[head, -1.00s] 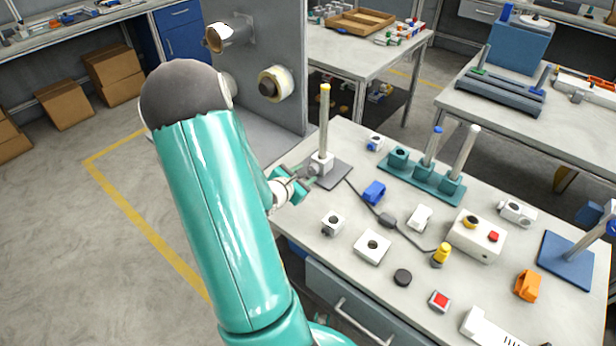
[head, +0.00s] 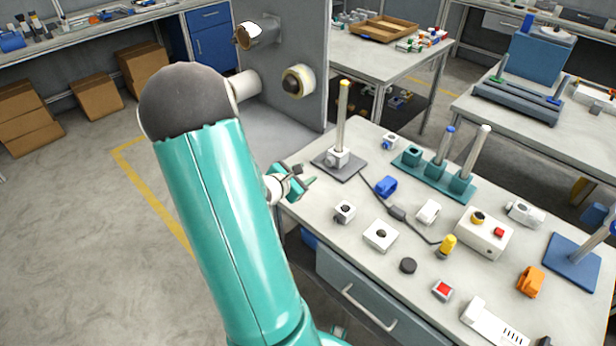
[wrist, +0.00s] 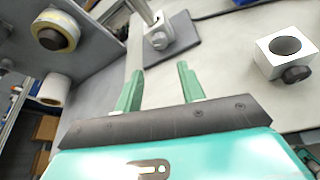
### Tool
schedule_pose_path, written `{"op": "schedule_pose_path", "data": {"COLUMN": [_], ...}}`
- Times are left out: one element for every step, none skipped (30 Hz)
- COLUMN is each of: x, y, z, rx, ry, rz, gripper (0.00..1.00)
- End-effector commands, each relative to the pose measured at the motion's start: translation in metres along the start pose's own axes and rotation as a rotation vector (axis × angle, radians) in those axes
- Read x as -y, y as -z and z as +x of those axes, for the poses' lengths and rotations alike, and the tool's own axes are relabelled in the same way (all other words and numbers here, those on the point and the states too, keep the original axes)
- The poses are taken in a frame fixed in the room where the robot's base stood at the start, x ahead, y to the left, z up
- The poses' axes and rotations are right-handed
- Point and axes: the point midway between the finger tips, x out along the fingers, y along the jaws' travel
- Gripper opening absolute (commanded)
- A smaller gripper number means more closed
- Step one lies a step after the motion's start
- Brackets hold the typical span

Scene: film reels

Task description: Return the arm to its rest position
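My gripper (head: 306,176) is just off the left edge of the workbench (head: 330,224) in the head view, near the grey base plate with the upright yellow-tipped post (head: 342,118). In the wrist view my gripper (wrist: 160,82) shows two green fingers standing apart with nothing between them. The post's white clamp block (wrist: 158,36) lies beyond the fingertips there. My teal arm fills the middle left of the head view and hides part of the floor.
A grey upright panel (head: 312,48) with a reel (head: 297,81) stands behind my arm. Blocks, a white button box (head: 483,233) and a teal stand with posts (head: 435,176) crowd the bench. The floor at left (head: 80,230) is clear.

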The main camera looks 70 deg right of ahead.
Motion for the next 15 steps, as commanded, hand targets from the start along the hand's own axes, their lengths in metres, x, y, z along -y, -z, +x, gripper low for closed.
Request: {"op": "schedule_pose_path", "data": {"x": [-0.002,-0.003,-0.0039,-0.0044,-0.0048,-0.0053,-0.0056,-0.0058,-0.0059,-0.006,-0.0061,-0.0061,-0.0061,-0.0061,-0.0061], "y": [0.0,0.0,-0.0002,-0.0003,-0.0004,-0.0005,-0.0005,-0.0005,-0.0005,-0.0005,-0.0005,-0.0005,-0.0005,-0.0005,-0.0005], "z": [-0.0016,-0.002,-0.0021,-0.0021,-0.002,-0.0018,-0.0017,-0.0014,-0.0012,-0.0009,-0.0007,-0.0006,-0.0005,-0.0005,-0.0005], "rx": [0.0,0.0,0.0,0.0,0.0,0.0,0.0,0.0,0.0,0.0,0.0,0.0,0.0,0.0,0.0], "ry": [-0.001,-0.001,-0.001,0.0,0.0,0.0,0.0,0.0,0.0,0.0,0.0,0.0,0.0,0.0,0.0], "rz": [0.001,0.001,0.002,0.002,0.002,0.002,0.001,0.001,0.001,0.001,0.001,0.001,0.001,0.001,0.001], "gripper": [0.39,0.39,0.39,0.39,0.39,0.39,0.39,0.39,0.39,0.39,0.39,0.39,0.39,0.39,0.39]}}
